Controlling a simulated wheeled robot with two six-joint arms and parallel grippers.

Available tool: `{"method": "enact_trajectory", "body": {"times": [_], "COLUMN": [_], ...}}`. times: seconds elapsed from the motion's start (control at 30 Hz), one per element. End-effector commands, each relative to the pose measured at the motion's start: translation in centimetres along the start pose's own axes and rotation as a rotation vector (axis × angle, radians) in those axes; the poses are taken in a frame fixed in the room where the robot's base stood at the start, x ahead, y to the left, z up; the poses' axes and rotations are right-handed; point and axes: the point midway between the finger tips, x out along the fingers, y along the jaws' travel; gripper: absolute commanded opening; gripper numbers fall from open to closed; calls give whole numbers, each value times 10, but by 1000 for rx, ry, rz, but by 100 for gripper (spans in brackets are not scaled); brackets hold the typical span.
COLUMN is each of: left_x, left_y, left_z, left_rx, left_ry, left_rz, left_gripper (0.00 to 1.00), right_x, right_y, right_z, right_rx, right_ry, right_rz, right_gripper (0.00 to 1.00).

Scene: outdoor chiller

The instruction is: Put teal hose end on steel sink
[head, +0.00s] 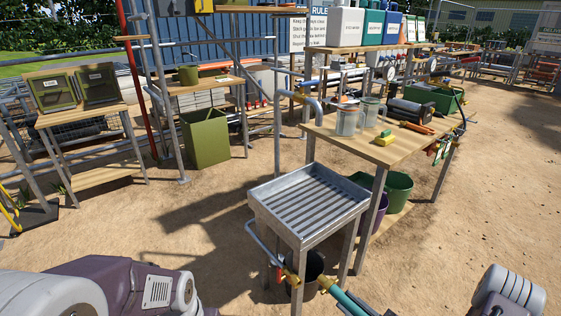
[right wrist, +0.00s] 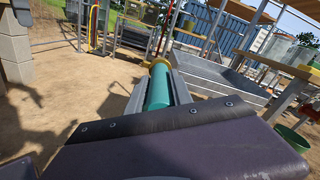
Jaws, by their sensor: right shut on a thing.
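The steel sink (head: 262,212) is a shallow ribbed grey tray on legs in the middle of the head view. Its tray also shows at the right of the right wrist view (right wrist: 225,75). The teal hose end (head: 351,304) has a brass collar and shows at the bottom of the head view, in front of the sink and below its rim. My right gripper (right wrist: 160,95) is shut on the teal hose end (right wrist: 157,88), with the collar sticking out ahead of the fingers. My left gripper is out of view; only parts of my left arm show.
A brass tap (head: 290,277) with a red handle sits by the sink's front leg, close to the collar; I cannot tell if they touch. A dark bucket (head: 309,264) stands under the sink. A wooden table (head: 345,139) with jars stands behind to the right. Open sand lies right.

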Motion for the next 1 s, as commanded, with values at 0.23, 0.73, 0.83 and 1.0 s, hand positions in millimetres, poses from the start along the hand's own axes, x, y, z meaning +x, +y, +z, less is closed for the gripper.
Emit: {"method": "enact_trajectory", "body": {"times": [0.23,0.73,0.83,1.0], "left_x": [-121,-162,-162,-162], "left_y": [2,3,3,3], "left_z": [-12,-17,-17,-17], "left_rx": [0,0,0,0], "left_ry": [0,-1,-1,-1], "left_rz": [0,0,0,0], "left_gripper": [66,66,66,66], "right_x": [-2,-6,-6,-5], "right_y": [-52,-67,-67,-67], "right_z": [91,117,117,118], "right_rx": [5,0,-1,-1], "right_ry": [59,96,96,95], "right_rz": [-103,-169,-168,-166], "right_gripper": [0,0,0,0]}}
